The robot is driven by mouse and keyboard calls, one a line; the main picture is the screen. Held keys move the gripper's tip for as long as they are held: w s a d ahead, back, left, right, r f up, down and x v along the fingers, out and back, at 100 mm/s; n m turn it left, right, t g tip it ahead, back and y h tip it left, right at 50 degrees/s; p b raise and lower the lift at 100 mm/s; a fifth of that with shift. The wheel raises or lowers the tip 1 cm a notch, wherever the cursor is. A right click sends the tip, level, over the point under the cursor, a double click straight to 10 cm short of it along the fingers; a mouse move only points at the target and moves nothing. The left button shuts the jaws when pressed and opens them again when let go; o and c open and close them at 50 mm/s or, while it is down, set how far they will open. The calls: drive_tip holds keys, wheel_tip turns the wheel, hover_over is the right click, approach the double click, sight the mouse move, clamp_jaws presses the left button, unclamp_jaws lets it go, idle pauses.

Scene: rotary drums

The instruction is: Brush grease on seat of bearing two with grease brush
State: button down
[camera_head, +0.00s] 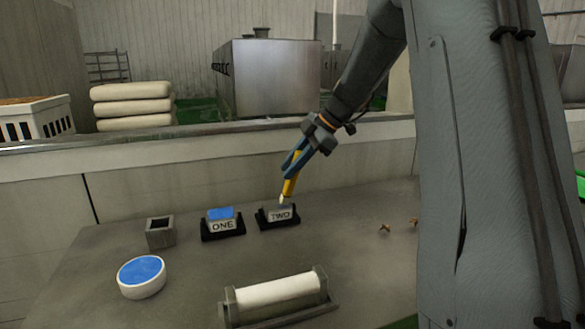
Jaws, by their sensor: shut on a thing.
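My gripper (291,164) is shut on the yellow handle of the grease brush (289,186). The brush tilts, with its pale tip pointing down at bearing two (279,214), a dark block labelled TWO. The tip is at the top of its seat; I cannot tell whether it touches. The seat top looks grey, with no blue visible on it. Bearing one (222,226), labelled ONE, stands to the left with blue on its top. A round white pot (142,289) filled with blue grease is at the front left.
A small open square holder (160,232) stands left of bearing one. A white roller in a grey cradle (279,295) lies at the front. Small brown bits (384,229) lie to the right. A low wall (230,156) runs behind the table.

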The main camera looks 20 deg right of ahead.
drive_tip(key=shift+w+a+b, duration=0.7)
drive_tip(key=shift+a+b, duration=0.3)
drive_tip(key=shift+a, duration=1.3)
drive_tip(key=shift+w+d+r+b, duration=0.1)
drive_tip(key=shift+d+b, duration=0.4)
drive_tip(key=shift+d, duration=2.05)
drive_tip(key=shift+b, duration=0.3)
drive_tip(key=a, duration=0.1)
drive_tip(key=a+b, duration=0.1)
drive_tip(key=a, duration=0.3)
drive_tip(key=shift+f, duration=0.25)
drive_tip(key=shift+r, duration=0.1)
